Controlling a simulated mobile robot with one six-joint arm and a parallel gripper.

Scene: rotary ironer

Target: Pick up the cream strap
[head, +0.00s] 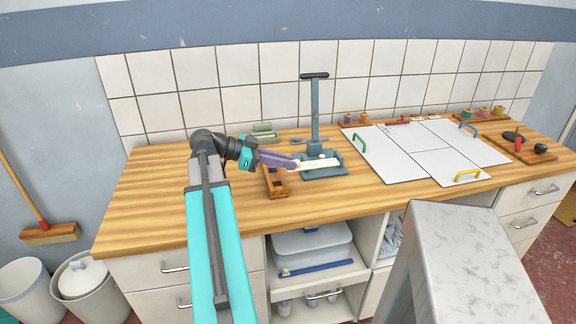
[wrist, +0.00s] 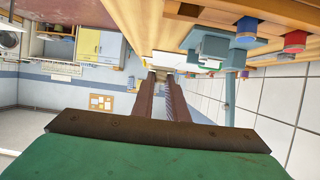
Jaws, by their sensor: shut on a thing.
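The cream strap (head: 320,163) is a short, pale, flat strip. In the head view it sticks out to the right from the tips of my gripper (head: 296,163), over or against the base of a blue-grey lever stand (head: 330,172). My gripper's long fingers are shut on its near end. In the wrist view the fingertips of my gripper (wrist: 166,72) come together at a small pale patch, probably the strap seen end-on. I cannot tell whether the strap touches the stand.
A wooden holder (head: 274,184) stands just below my gripper on the counter (head: 150,195). Green folded pieces (head: 264,133) lie behind it. White boards (head: 400,160) with coloured handles lie to the right. The counter's left part is clear.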

